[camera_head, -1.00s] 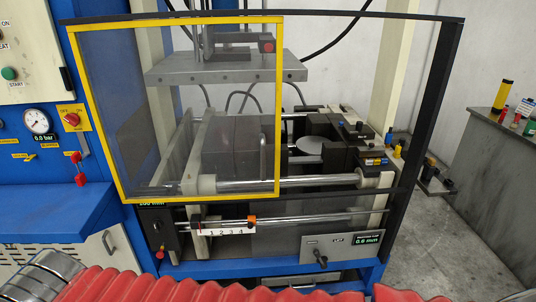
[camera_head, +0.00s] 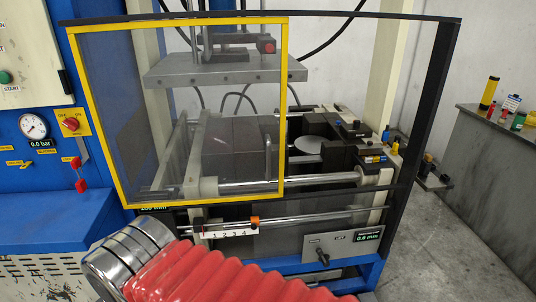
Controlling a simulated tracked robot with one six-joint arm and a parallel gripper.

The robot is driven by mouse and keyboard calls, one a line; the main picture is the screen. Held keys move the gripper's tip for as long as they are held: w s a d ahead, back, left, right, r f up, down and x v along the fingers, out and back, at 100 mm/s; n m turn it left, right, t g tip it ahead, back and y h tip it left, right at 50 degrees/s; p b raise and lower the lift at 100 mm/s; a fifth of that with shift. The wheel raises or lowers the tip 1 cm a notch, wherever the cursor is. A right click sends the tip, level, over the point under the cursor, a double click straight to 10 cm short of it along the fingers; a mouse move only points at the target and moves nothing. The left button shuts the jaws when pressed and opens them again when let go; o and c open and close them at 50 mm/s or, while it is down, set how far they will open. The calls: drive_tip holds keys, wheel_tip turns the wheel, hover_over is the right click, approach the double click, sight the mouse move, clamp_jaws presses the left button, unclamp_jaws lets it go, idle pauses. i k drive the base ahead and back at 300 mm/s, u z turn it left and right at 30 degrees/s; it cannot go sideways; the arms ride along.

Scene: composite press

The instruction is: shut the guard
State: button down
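The guard (camera_head: 122,120) is a see-through panel in a yellow frame at the front of the press. It covers the left part of the black-framed opening, and the right part is uncovered. A pale upright handle (camera_head: 267,155) sits near its right edge. My gripper is out of view. Only my arm's silver joint and red ribbed sleeve show, low in front of the press, so I cannot tell where my gripper is relative to the handle.
The black guard frame (camera_head: 447,110) stands at the right of the opening. A blue control cabinet with a gauge (camera_head: 33,126) is at the left. A lower bench panel (camera_head: 343,246) is below. A grey counter (camera_head: 502,150) with bottles stands at the right, with bare floor before it.

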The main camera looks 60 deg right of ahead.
sight(72, 31)
drive_tip(key=i, duration=0.95)
drive_tip(key=z, duration=0.05)
